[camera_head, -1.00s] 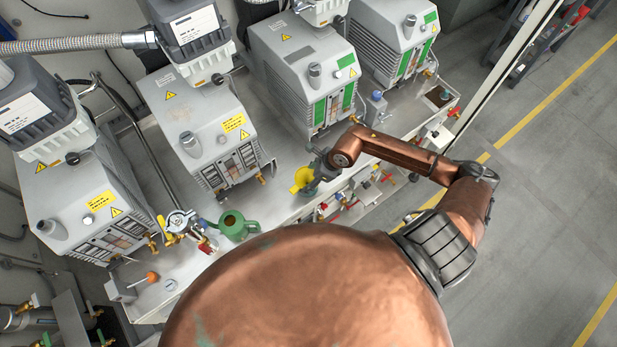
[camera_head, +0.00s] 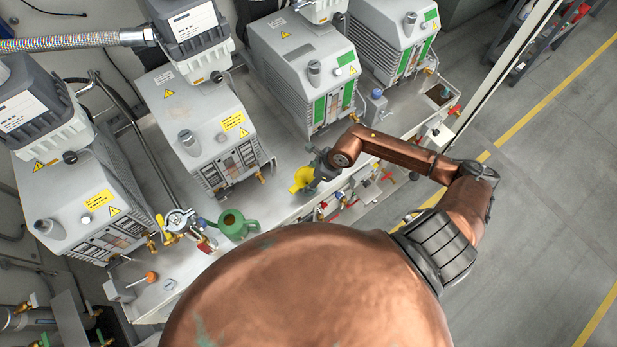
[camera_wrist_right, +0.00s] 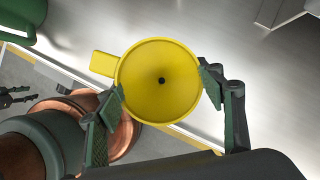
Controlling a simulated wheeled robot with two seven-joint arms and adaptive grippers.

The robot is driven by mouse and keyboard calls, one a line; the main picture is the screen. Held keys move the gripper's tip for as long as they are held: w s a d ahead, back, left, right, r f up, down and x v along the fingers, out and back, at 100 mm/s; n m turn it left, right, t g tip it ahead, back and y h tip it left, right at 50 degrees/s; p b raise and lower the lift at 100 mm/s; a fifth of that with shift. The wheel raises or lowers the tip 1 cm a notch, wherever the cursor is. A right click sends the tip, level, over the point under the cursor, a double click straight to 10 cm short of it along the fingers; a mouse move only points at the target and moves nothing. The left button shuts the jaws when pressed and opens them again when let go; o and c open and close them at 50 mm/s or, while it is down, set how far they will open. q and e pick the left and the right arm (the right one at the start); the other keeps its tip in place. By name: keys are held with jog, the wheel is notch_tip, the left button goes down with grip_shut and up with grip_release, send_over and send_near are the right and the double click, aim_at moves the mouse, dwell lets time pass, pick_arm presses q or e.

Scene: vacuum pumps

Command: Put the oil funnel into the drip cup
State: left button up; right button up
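The yellow oil funnel (camera_head: 301,180) is at the front of the bench. In the right wrist view I look straight into its round mouth (camera_wrist_right: 160,80), with its dark centre hole and a tab on the left. My right gripper (camera_wrist_right: 162,98) has a finger pad against each side of the funnel; in the head view it is the dark gripper (camera_head: 322,168) beside the funnel. I cannot tell the drip cup for sure; a green spouted vessel (camera_head: 236,227), brown inside, stands left of the funnel. A small dark shape at the wrist view's left edge may be my left gripper.
Grey vacuum pumps (camera_head: 205,130) stand in a row along the metal bench. Valves with red handles (camera_head: 335,205) sit along the front edge, below the funnel. A brass-and-grey valve (camera_head: 180,222) is left of the green vessel.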

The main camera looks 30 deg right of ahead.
jog(key=o, duration=0.4)
jog(key=shift+c, duration=0.2)
jog(key=v, duration=1.2)
jog(key=shift+r, duration=0.1)
jog(key=p+v, duration=1)
jog(key=v, duration=0.2)
dwell(0.8)
jog(key=shift+a, duration=0.1)
dwell(0.4)
